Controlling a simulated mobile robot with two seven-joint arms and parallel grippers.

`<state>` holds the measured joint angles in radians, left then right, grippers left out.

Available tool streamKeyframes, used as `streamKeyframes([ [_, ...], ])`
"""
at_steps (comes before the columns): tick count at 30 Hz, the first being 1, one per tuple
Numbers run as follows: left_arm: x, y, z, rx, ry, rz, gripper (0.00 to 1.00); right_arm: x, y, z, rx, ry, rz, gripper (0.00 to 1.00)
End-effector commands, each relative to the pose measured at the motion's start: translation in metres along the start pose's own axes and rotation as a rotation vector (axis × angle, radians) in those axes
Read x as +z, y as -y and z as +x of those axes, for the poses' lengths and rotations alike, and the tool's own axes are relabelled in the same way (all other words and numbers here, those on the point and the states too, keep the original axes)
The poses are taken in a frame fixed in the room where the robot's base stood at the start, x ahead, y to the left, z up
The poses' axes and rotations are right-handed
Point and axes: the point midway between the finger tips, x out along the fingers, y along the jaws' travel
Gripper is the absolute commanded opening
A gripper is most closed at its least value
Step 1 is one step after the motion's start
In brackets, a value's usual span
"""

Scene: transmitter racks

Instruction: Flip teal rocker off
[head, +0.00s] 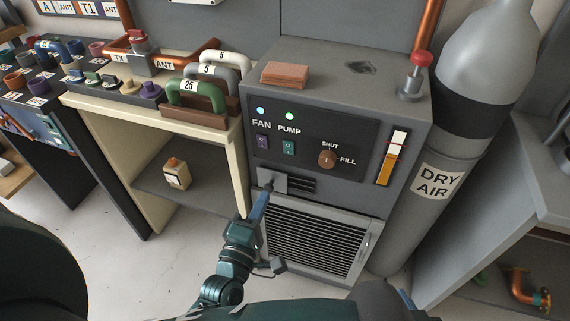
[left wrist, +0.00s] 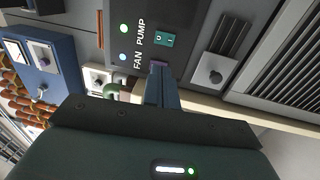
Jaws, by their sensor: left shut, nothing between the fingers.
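The teal rocker (head: 288,147) sits under the PUMP label on the dark panel of the grey cabinet, with a lit green lamp above it. It also shows in the left wrist view (left wrist: 165,40), uncovered. The purple rocker (head: 262,141) under FAN is left of it, below a lit bluish lamp. My left gripper (head: 268,188) is shut and empty, in front of the cabinet and below the rockers in the head view. In the left wrist view its fingers (left wrist: 158,72) partly overlap the purple rocker; contact cannot be told. My right gripper is out of view.
Right of the rockers are an orange-brown SHUT/FILL knob (head: 327,159) and a gauge (head: 391,158). A small latch plate (head: 271,181) and louvred grille (head: 315,240) are below. A DRY AIR cylinder (head: 432,182) stands right; a cream bench (head: 150,105) stands left.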

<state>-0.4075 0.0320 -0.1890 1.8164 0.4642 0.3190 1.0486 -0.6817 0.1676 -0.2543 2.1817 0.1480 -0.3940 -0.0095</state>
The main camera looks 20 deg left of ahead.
Motion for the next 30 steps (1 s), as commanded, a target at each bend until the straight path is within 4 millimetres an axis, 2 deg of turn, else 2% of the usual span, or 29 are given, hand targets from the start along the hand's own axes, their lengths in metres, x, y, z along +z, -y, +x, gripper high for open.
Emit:
streamKeyframes([
  [10, 0.0, 0.0, 0.0, 0.005, -0.006, -0.017, 0.0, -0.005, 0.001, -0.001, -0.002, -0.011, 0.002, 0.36],
  [14, 0.0, -0.001, 0.006, 0.005, -0.006, -0.016, 0.0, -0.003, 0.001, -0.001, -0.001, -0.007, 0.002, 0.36],
  [17, 0.0, -0.002, 0.02, 0.007, -0.006, -0.017, 0.0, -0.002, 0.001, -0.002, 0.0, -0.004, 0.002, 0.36],
  [30, -0.001, -0.002, 0.11, 0.006, -0.006, -0.015, 0.0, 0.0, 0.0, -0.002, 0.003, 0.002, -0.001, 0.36],
])
